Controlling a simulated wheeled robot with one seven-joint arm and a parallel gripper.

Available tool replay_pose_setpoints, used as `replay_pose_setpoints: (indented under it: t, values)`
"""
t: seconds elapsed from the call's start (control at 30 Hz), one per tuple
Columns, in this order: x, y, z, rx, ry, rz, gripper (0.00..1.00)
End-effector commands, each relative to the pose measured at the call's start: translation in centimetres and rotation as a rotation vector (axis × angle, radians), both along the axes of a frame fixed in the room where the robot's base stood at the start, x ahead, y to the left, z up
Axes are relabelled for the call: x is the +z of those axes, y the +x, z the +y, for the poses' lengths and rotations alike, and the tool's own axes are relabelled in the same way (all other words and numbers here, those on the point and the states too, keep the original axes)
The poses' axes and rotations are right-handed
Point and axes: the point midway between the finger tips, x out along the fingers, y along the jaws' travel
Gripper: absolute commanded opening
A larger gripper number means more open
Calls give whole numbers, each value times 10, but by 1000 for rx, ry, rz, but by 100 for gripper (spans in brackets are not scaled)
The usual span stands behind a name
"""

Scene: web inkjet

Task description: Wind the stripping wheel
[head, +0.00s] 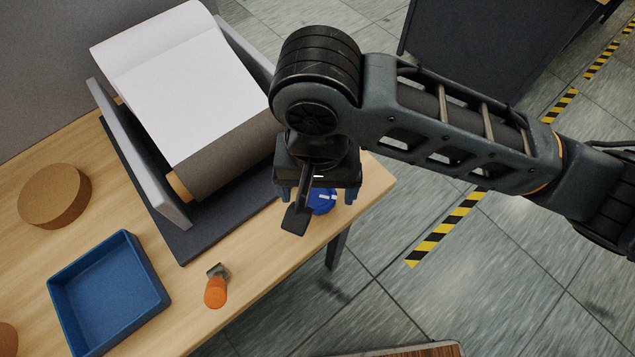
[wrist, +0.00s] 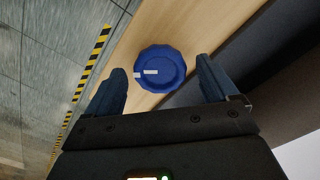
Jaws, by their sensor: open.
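The stripping wheel is a blue, ridged round knob (wrist: 160,68) with a white mark on its face. In the head view the blue wheel (head: 322,201) shows partly behind my gripper, near the table's right corner. My gripper (head: 318,195) points down over it. In the wrist view my gripper (wrist: 163,85) is open, with one finger on each side of the wheel and a gap to both. The wheel sits between and a little beyond the fingertips. The machine (head: 180,240) carries a roll with a white paper web (head: 180,85) between grey side plates.
A blue tray (head: 105,290), an orange-handled tool (head: 215,290) and a brown round disc (head: 54,196) are on the wooden table (head: 240,255). A dark cabinet (head: 480,40) stands at the back right. Floor with yellow-black tape (head: 445,228) lies right of the table.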

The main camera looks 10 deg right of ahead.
Motion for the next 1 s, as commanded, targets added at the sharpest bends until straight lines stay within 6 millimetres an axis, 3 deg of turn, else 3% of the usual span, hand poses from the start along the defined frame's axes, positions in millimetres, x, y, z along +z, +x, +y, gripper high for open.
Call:
replay_pose_setpoints:
  t: [0.13,0.7,1.0]
  values:
    - [0,0,0,0,0,0,86]
    - [1,0,0,0,0,0,31]
    - [1,0,0,34,0,0,31]
